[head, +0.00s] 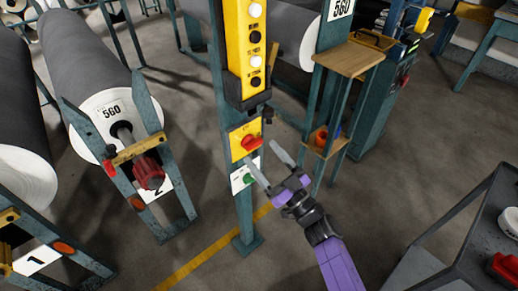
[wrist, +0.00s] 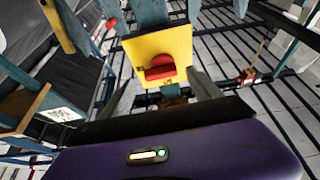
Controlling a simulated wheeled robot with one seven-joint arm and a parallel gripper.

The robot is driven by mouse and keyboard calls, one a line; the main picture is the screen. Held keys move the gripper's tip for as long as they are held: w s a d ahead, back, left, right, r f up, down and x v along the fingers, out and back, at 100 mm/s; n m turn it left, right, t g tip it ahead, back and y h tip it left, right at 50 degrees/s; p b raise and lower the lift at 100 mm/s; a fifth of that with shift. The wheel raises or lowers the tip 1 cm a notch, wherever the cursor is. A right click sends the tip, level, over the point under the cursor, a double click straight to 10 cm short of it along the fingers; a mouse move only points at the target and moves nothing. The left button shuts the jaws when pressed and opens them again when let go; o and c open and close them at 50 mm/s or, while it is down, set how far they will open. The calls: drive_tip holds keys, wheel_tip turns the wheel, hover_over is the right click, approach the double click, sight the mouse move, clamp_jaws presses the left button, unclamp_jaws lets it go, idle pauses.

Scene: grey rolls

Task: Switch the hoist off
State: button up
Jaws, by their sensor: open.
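A yellow plate (head: 237,139) with a red knob (head: 252,143) is mounted on a teal post. In the wrist view the red knob (wrist: 160,68) stands out from the yellow plate (wrist: 158,42), with a bar-like grip lying roughly level. A yellow pendant (head: 243,40) with black and white buttons sits above it in a black holder. A white plate with a green button (head: 248,178) is below, partly behind a finger. My gripper (head: 262,152) is open and empty in front of the red knob. In the wrist view its fingers (wrist: 162,86) stand either side of the knob, seemingly short of it.
A wooden shelf stand (head: 350,58) stands close right of the post. A grey cart (head: 462,240) is at the lower right. Large grey rolls (head: 85,60) lie in teal racks at the left. Bare floor with a yellow line (head: 205,258) shows around the post foot.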

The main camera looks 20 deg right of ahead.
drive_tip(key=x, duration=0.3)
drive_tip(key=shift+c, duration=0.2)
drive_tip(key=c, duration=1.3)
drive_tip(key=shift+c, duration=0.2)
